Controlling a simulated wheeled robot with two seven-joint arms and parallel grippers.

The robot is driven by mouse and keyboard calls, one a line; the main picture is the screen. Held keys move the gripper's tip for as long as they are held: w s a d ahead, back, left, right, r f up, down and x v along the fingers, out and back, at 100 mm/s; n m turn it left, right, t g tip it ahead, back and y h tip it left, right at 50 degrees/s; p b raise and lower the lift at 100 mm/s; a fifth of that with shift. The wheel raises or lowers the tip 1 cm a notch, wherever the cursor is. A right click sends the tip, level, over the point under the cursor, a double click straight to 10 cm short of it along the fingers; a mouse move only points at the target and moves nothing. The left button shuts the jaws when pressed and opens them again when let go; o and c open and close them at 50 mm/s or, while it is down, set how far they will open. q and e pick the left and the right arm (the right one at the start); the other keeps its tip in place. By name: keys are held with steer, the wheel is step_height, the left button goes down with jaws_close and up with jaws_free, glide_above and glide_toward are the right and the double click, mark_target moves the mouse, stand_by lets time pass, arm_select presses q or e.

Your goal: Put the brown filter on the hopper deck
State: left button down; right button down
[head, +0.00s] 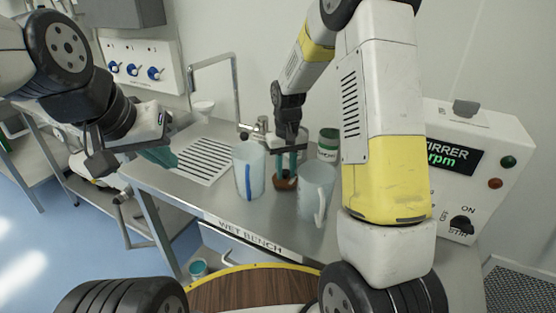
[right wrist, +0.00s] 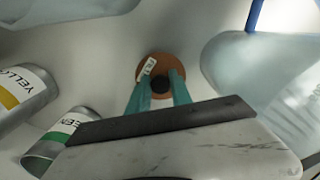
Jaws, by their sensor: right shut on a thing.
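The brown filter (head: 284,183) is a small round disc with a dark centre knob and a white tag; it also shows in the right wrist view (right wrist: 153,56). It is at or just above the steel wet bench top, between two clear jugs. My right gripper (head: 286,166) points down with its teal fingers shut on the filter's knob. My left gripper (head: 160,157) is at the left, over the bench's left edge, away from the filter; its finger gap is not clear. I cannot make out the hopper deck in these views.
One jug (head: 248,170) stands left of the filter, another jug (head: 315,190) close on its right. A green-labelled can (head: 328,144) stands behind; a yellow-labelled can (right wrist: 22,95) shows in the wrist view. A tap (head: 258,128), drain grid (head: 205,158) and stirrer box (head: 470,160) are nearby.

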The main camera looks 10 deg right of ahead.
steer(key=shift+f, duration=0.15)
steer(key=c, duration=1.2)
jaws_free()
steer(key=shift+o, duration=0.2)
